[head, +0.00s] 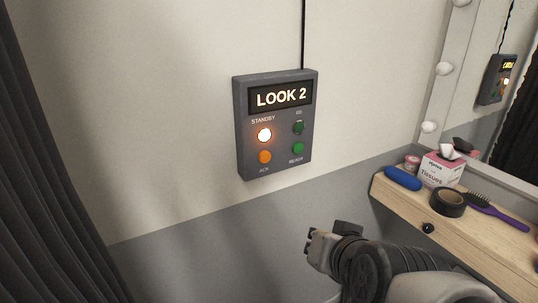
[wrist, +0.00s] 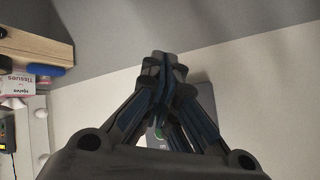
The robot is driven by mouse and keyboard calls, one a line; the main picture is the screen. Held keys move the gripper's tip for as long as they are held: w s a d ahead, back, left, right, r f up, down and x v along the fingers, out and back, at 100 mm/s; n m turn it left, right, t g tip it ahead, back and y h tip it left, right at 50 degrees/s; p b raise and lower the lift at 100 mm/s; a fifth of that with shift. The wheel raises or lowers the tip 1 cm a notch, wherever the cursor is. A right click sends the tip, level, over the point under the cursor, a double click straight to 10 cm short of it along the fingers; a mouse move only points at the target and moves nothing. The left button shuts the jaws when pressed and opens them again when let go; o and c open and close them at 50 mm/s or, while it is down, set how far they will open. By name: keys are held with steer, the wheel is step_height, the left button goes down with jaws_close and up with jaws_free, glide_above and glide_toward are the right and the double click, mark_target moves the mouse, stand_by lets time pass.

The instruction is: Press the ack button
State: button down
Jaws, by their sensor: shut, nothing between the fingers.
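A grey wall panel (head: 276,122) shows "LOOK 2" on its display. The ack button (head: 265,157) is the orange round one at its lower left, above the label ACK. My gripper (head: 313,245) is shut and empty, lower than the panel and to its right, apart from it. In the wrist view my shut gripper (wrist: 163,62) covers most of the panel (wrist: 207,103). A green button shows between the fingers there; the ack button is hidden.
Above ACK is a brightly lit standby lamp (head: 264,135). Two green buttons stand on the right side. A wooden shelf (head: 405,203) at right holds a tissue box (head: 440,170), a blue case (head: 403,179), black tape (head: 447,203) and a hairbrush (head: 495,212). A dark curtain (head: 40,180) hangs at left.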

mark_target(265, 157)
steer(key=w+a+r+m+t+h, duration=0.2)
steer(key=w+m+t+h, duration=0.1)
steer(key=w, duration=0.3)
steer(key=w+a+r+m+t+h, duration=0.2)
steer(key=w+r+m+t+h, duration=0.1)
steer(key=w+m+t, duration=0.2)
steer(key=shift+w+a+t+p, duration=0.3)
steer(key=shift+w+t+p, duration=0.15)
steer(key=shift+t, duration=0.25)
steer(key=shift+w, duration=0.15)
steer(key=shift+w+a+p, duration=0.2)
steer(key=shift+w+a, duration=0.6)
steer(key=shift+w, duration=0.4)
steer(key=shift+w+a+p, duration=0.25)
steer(key=shift+w+a, duration=0.6)
steer(key=shift+w, duration=0.3)
steer(key=shift+w+a+p, duration=0.2)
steer(key=shift+w+a, duration=0.6)
steer(key=shift+w, duration=0.4)
steer(key=shift+w+a, duration=0.1)
steer(key=shift+w+a, duration=0.15)
steer(key=shift+w, duration=0.1)
